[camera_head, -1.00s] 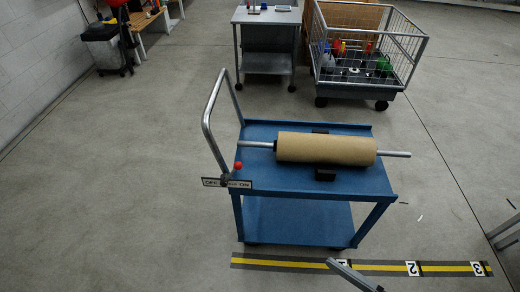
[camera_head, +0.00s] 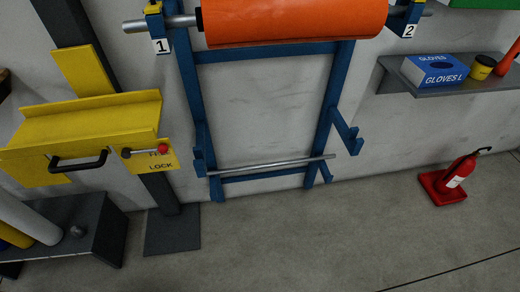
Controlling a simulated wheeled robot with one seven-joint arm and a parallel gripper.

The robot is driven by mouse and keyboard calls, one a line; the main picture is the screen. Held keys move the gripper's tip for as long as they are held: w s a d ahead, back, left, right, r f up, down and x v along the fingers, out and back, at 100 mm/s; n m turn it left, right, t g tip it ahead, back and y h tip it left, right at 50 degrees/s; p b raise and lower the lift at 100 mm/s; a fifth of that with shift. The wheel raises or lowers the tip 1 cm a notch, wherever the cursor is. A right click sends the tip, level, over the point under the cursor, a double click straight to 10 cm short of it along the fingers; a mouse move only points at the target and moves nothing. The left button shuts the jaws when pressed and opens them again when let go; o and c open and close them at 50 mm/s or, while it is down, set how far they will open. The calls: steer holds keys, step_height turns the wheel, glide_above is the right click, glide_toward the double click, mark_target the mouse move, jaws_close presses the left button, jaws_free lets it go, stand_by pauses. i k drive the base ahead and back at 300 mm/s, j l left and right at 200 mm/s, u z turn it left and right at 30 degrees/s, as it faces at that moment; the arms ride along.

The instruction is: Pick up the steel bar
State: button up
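The steel bar (camera_head: 271,166) is a thin grey rod. It lies almost level across the lower part of a blue wall rack (camera_head: 265,52), close above the floor, its right end slightly higher in the picture. It seems to rest on the rack's low supports, and both its ends stick out past the uprights. Nothing covers it. My gripper does not show in the head view, so whether it is open or shut cannot be seen.
An orange roll (camera_head: 290,20) on a steel shaft sits in the rack's upper holders, labelled 1 and 2. A yellow lock unit (camera_head: 85,130) stands at left. The floor in front is clear.

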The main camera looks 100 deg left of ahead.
mark_target(229, 171)
steer(key=u, duration=2.3)
steer(key=i+l+u, duration=0.1)
steer(key=u, duration=0.75)
steer(key=l+u, duration=0.45)
steer(key=l, duration=0.4)
steer(key=l+u, duration=0.45)
steer(key=l, duration=0.8)
steer(key=i+l, duration=0.15)
steer(key=l, duration=0.35)
steer(key=i, duration=0.2)
